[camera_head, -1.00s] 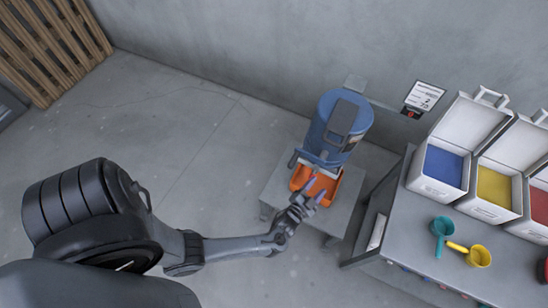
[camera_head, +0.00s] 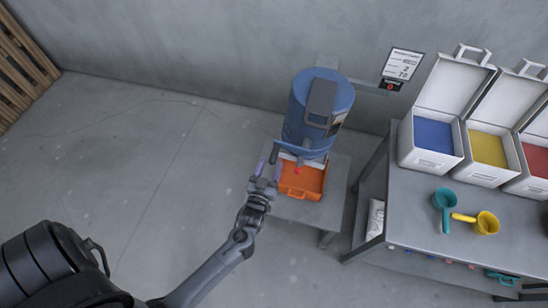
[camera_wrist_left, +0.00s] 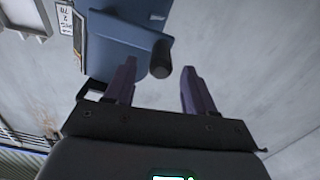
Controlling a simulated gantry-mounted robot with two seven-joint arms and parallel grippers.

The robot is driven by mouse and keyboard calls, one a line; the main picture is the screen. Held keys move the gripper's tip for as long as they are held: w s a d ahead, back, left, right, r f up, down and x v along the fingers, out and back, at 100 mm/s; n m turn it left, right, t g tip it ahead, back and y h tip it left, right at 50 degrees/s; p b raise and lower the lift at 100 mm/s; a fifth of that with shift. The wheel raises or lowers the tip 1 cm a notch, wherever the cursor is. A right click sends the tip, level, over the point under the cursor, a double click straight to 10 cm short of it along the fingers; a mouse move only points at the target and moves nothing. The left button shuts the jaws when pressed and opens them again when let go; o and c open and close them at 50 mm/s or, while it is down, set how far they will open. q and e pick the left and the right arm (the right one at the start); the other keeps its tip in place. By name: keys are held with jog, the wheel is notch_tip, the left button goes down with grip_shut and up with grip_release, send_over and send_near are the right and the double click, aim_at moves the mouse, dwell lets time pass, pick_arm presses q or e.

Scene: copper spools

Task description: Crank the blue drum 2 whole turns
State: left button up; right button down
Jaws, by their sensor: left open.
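The blue drum (camera_head: 318,105) stands on a small grey table (camera_head: 337,190) near the back wall. Its dark crank handle (camera_head: 275,151) is at the drum's lower left side in the head view. In the left wrist view the drum (camera_wrist_left: 130,45) fills the upper part, and the black handle knob (camera_wrist_left: 160,58) points towards the gap between the fingers. My left gripper (camera_head: 266,176) is open, with purple fingers just in front of the handle. The fingers (camera_wrist_left: 160,88) do not touch the knob. My right gripper is not in view.
An orange tray (camera_head: 297,180) sits at the drum's foot. To the right, a grey workbench (camera_head: 405,195) holds open bins of blue, yellow and red material, a teal scoop (camera_head: 444,205) and a yellow scoop (camera_head: 482,222). The floor to the left is clear.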

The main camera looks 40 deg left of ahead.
aim_at(278, 145)
pick_arm(q)
jog(key=b+x, duration=0.1)
jog(key=x, duration=0.3)
jog(key=shift+f, duration=0.15)
jog(key=shift+w+a+b, duration=0.35)
jog(key=shift+w+b, duration=0.15)
jog(key=shift+w, duration=0.1)
grip_shut()
